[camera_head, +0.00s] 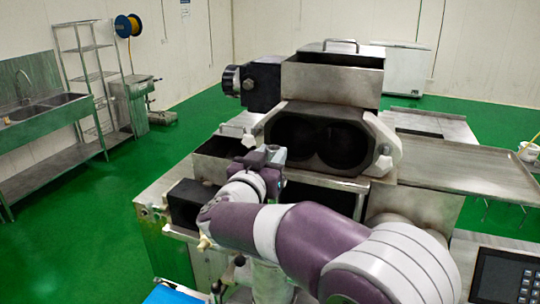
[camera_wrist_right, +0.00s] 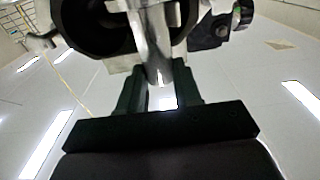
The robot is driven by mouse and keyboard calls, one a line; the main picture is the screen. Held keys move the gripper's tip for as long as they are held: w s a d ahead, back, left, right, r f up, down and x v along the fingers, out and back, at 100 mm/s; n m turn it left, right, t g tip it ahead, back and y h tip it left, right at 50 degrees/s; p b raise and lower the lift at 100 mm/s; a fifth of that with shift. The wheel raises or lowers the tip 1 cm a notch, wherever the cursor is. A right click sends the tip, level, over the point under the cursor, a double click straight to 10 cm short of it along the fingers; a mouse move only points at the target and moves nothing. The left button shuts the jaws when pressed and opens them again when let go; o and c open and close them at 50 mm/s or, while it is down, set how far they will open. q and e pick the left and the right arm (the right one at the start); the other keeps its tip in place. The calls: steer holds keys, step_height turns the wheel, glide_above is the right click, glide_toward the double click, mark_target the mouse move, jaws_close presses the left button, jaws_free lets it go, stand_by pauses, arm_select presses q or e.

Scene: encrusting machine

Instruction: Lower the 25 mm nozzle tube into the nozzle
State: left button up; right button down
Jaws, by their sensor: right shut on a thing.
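My right gripper (camera_wrist_right: 160,90) is shut on a shiny metal tube (camera_wrist_right: 156,48), which stands between its dark fingers in the right wrist view. The tube's upper end runs out of the picture there. In the head view my right arm reaches in from the lower right, and its gripper (camera_head: 265,157) is in front of the machine's left side. The wrist hides most of the fingers, and I cannot make out the tube there. I cannot identify the nozzle in either view. My left gripper is not in view.
The encrusting machine has a dark twin opening (camera_head: 318,142) below a steel hopper (camera_head: 332,80). A white knob (camera_head: 383,163) sticks out at its right. A steel tray (camera_head: 470,168) extends right, and a control panel (camera_head: 503,278) is at lower right.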

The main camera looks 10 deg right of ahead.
steer(key=shift+f, duration=0.1)
steer(key=shift+f+b, duration=1.9)
steer(key=shift+f, duration=0.75)
step_height(320, 180, down, 9)
steer(key=b, duration=0.6)
steer(key=shift+c, duration=2.4)
jaws_free()
steer(key=shift+f, duration=0.1)
